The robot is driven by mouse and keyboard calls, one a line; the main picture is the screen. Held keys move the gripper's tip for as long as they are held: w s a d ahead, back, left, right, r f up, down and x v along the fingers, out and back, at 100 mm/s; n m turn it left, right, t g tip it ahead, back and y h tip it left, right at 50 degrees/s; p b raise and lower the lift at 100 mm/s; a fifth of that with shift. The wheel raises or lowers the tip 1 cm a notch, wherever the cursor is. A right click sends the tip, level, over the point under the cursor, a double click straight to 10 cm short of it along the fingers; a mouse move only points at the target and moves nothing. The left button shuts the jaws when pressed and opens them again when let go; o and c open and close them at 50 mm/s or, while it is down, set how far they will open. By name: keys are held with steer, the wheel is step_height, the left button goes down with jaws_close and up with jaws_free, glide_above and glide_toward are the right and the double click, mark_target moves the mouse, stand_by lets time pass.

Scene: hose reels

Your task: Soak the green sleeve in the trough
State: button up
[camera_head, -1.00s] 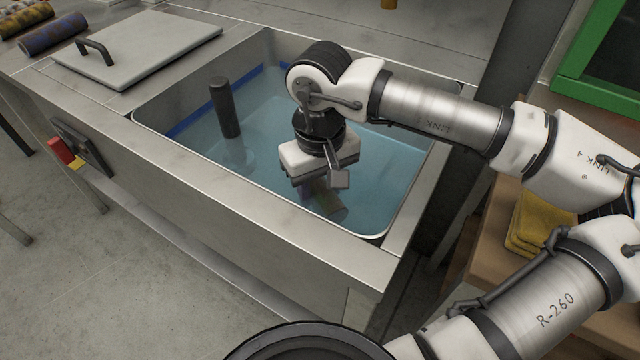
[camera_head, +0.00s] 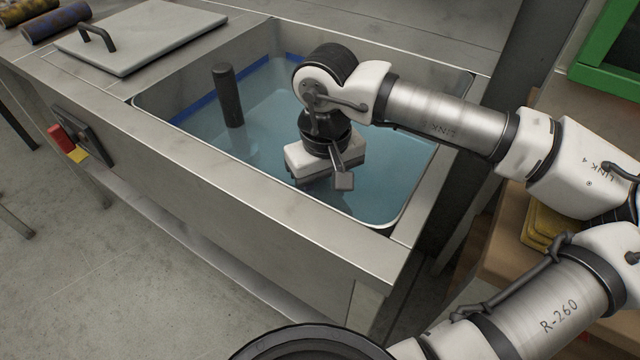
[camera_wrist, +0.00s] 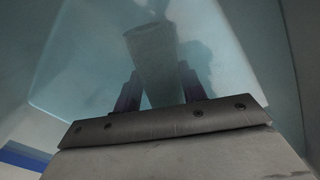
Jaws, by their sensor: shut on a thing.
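The trough (camera_head: 245,190) is a steel basin with blue-tinted water (camera_head: 270,112) in it. My gripper (camera_head: 320,186) points down into the trough, low at the water, right of its middle. In the wrist view my gripper (camera_wrist: 157,92) is shut on a grey-green cylinder, the sleeve (camera_wrist: 152,45), with one dark finger on each side. The sleeve looks hazy and bluish there, as if under water. In the head view the gripper body hides it.
A dark upright post (camera_head: 228,95) stands in the water left of my gripper. A flat lid (camera_head: 145,35) with a handle lies on the left counter, near patterned rolls (camera_head: 57,22). A red switch (camera_head: 62,138) is on the front. Yellow cloths (camera_head: 545,222) lie at right.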

steer(key=shift+w+a, duration=0.2)
steer(key=shift+a, duration=0.05)
steer(key=shift+s+d+b, duration=0.1)
steer(key=shift+d+b, duration=0.05)
steer(key=shift+b, duration=0.15)
steer(key=shift+s+d, duration=0.15)
stand_by(0.6)
steer(key=shift+a+b, duration=0.3)
steer(key=shift+b, duration=0.05)
